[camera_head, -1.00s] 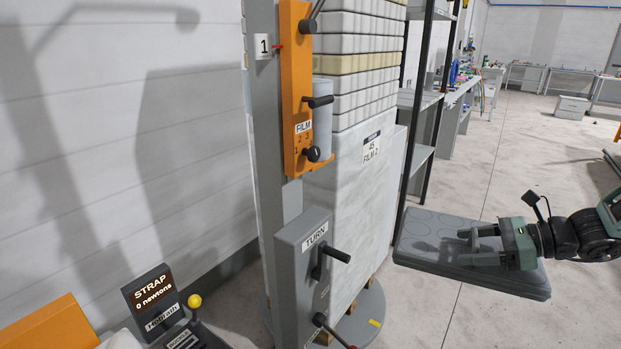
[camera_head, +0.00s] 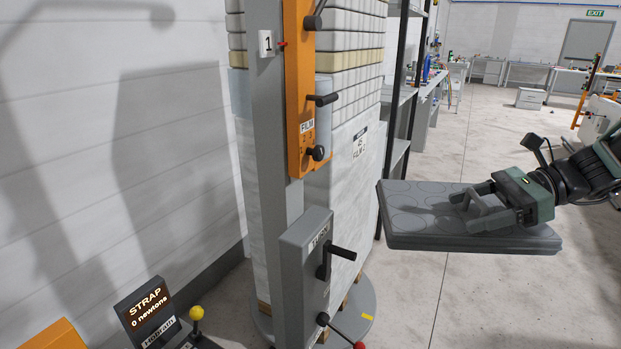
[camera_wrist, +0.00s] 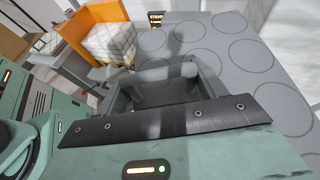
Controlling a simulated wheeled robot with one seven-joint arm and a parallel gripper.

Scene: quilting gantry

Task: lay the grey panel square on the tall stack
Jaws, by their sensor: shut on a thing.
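The grey panel (camera_head: 412,226) is a thick flat slab with circles marked on its top. It hangs level in the air right of the stack. My gripper (camera_head: 482,200) is shut on the panel's raised handle, seen closer in the wrist view (camera_wrist: 165,85). The panel's circled top (camera_wrist: 235,55) fills the right of the wrist view. The tall stack (camera_head: 350,65) stands left of the panel, with white layers and one cream band above a film-wrapped lower part (camera_head: 345,165) labelled 45 FILM 2. Its top is out of view.
A grey post (camera_head: 268,120) with an orange film carriage (camera_head: 299,90) and a TURN box (camera_head: 305,265) with levers stands before the stack. A STRAP display (camera_head: 150,305) reads 0 newtons. Shelving (camera_head: 400,95) stands behind. The floor (camera_head: 480,145) at right is open.

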